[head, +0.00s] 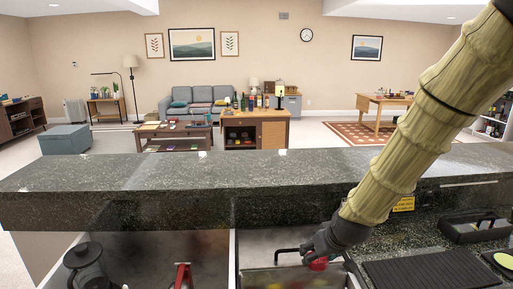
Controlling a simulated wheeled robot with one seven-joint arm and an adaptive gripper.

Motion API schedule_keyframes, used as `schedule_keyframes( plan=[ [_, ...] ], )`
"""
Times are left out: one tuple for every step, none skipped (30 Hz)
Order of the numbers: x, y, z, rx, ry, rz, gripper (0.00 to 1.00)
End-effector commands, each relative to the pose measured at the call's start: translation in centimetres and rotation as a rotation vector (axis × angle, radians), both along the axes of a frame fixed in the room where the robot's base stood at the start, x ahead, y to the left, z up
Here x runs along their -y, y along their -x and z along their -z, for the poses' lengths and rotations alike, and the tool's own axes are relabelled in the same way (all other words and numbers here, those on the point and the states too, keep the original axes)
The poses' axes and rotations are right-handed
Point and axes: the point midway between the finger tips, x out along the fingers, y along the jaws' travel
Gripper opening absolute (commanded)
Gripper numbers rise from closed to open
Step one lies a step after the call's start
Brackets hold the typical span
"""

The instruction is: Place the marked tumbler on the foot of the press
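My gripper (318,258), at the end of my beige-sleeved arm, points down over the right steel basin behind the dark stone ledge. A small red patch (318,265) shows right at its tip; I cannot tell if it belongs to a tumbler or if it is held. The fingers are too small and overlapped to read. A red upright frame (182,276) stands in the left basin area, cut off by the bottom edge; it may be the press. Its foot is out of view. I cannot make out the marked tumbler for certain.
A black lidded vessel with a handle (85,266) stands at lower left. A thin black bar (288,252) is beside my gripper. On the right are a ribbed dark mat (430,270), a black caddy (475,228) and a yellow-green disc (504,260). The raised stone ledge (200,185) is bare.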

Motion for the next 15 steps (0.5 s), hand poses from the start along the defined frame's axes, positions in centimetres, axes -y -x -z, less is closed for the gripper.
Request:
schedule_keyframes(
  plan=[
    [-0.04, -0.07, -0.06, -0.001, 0.004, 0.025, 0.29],
    [-0.04, -0.09, -0.06, -0.003, 0.005, 0.044, 0.29],
    [-0.03, -0.13, -0.06, -0.005, 0.005, 0.072, 0.29],
    [-0.03, -0.15, -0.06, -0.007, 0.006, 0.095, 0.29],
    [-0.03, -0.16, -0.06, -0.008, 0.006, 0.117, 0.29],
    [-0.02, -0.19, -0.06, -0.010, 0.007, 0.148, 0.29],
    [-0.02, -0.20, -0.06, -0.011, 0.008, 0.171, 0.29],
    [0.00, -0.20, -0.06, -0.011, 0.007, 0.195, 0.29],
    [-0.01, -0.21, -0.06, -0.012, 0.008, 0.226, 0.29],
    [0.00, -0.21, -0.07, -0.012, 0.008, 0.250, 0.29],
    [0.00, -0.20, -0.06, -0.011, 0.008, 0.273, 0.29],
    [0.00, -0.20, -0.07, -0.012, 0.008, 0.303, 0.29],
    [0.00, -0.19, -0.07, -0.011, 0.008, 0.326, 0.29],
    [0.01, -0.18, -0.07, -0.009, 0.009, 0.348, 0.29],
    [0.01, -0.16, -0.07, -0.008, 0.008, 0.376, 0.29]
  ],
)
